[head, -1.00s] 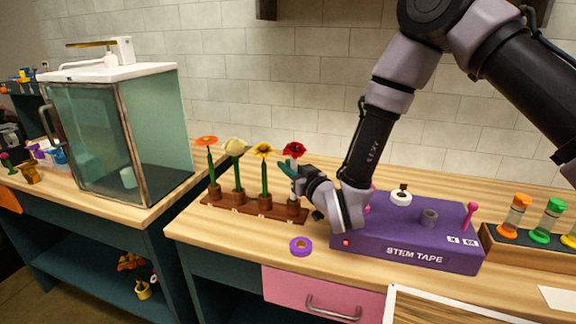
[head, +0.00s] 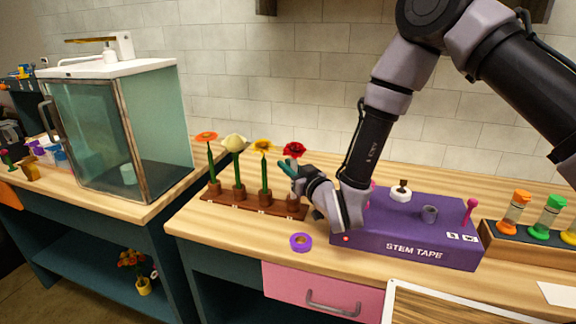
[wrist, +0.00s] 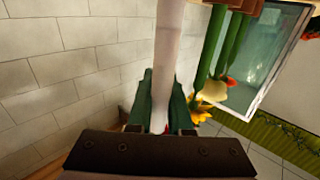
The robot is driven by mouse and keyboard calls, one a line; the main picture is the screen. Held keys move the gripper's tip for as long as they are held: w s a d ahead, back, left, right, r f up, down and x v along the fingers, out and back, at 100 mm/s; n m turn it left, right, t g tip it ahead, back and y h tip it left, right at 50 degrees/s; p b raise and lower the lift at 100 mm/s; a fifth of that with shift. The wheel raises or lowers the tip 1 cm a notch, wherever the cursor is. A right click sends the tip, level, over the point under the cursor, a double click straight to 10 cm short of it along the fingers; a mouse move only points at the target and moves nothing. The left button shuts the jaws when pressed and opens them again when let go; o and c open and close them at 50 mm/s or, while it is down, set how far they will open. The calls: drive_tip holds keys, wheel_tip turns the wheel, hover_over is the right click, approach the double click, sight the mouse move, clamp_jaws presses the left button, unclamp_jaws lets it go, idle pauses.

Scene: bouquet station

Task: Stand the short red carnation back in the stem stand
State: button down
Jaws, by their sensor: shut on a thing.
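The red carnation (head: 294,149) is upright at the right end of the row of flowers, its red head just above my gripper's fingers. My gripper (head: 287,169) is shut on the carnation, with its teal fingers around the part below the head. The brown stem stand (head: 255,204) is on the wooden counter, below and left of my gripper. My fingers hide much of the carnation's stem, so I cannot tell whether its foot is in the rightmost socket. In the wrist view my gripper (wrist: 160,108) has a pale bar between its fingers.
Orange (head: 206,137), white (head: 234,142) and yellow (head: 262,146) flowers stand upright in the stand, close left of my gripper. A purple stem tape box (head: 410,232) is right of it. A purple tape roll (head: 301,242) lies in front.

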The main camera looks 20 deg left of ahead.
drive_tip(key=shift+f, duration=0.45)
idle(0.3)
drive_tip(key=shift+c, duration=1)
unclamp_jaws()
drive_tip(key=shift+s+d, duration=0.1)
